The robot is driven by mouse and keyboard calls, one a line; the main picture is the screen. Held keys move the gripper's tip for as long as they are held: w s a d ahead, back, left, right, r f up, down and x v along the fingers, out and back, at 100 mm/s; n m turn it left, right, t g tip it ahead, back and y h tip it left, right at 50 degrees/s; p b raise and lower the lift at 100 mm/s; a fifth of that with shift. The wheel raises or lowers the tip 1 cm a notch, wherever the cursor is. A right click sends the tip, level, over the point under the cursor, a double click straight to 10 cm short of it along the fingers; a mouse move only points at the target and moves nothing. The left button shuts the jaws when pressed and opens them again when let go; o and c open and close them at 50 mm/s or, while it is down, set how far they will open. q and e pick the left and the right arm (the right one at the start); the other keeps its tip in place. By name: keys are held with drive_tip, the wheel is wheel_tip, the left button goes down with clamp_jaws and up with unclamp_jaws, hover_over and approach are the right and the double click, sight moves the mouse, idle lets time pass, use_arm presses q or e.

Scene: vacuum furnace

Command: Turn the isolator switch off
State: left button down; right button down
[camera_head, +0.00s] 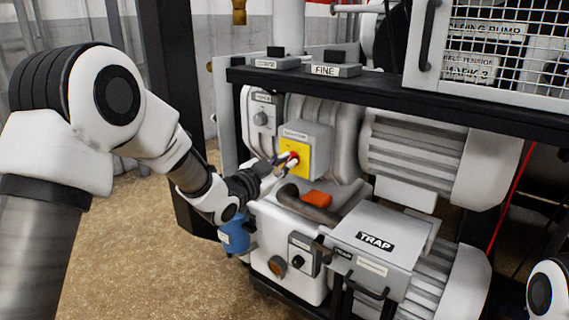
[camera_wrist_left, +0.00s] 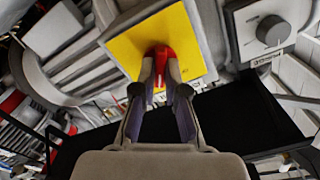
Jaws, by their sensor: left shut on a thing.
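The isolator switch is a grey box (camera_head: 319,143) with a yellow face plate (camera_head: 301,168) and a red handle. It is mounted on the pump unit, left of centre in the head view. In the left wrist view the yellow plate (camera_wrist_left: 125,50) fills the upper middle, and the red handle (camera_wrist_left: 159,53) sits between my fingertips. My left gripper (camera_head: 287,160) is shut on the red handle, and it also shows in the left wrist view (camera_wrist_left: 160,75). The fingers partly hide the handle, so its exact angle is hard to tell. My right gripper is not in view.
A grey box with a round knob (camera_head: 262,118) is left of the switch; a similar knob (camera_wrist_left: 272,31) shows in the wrist view. A black frame beam (camera_head: 400,107) crosses above. The box marked TRAP (camera_head: 400,232) and a curved pipe (camera_head: 305,207) lie below.

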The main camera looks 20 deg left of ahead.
use_arm(q)
drive_tip(key=shift+r, duration=0.1)
drive_tip(key=shift+r+n+p, duration=0.1)
drive_tip(key=shift+n+p, duration=0.9)
drive_tip(key=shift+n, duration=0.4)
drive_tip(key=n+p, duration=0.4)
drive_tip(key=n, duration=0.2)
drive_tip(key=shift+a+n, duration=0.1)
drive_tip(key=shift+n, duration=0.3)
drive_tip(key=shift+n+p, duration=0.5)
drive_tip(key=shift+n, duration=0.7)
drive_tip(key=c, duration=1.2)
unclamp_jaws()
drive_tip(key=shift+w+f, duration=0.1)
drive_tip(key=shift+f, duration=0.1)
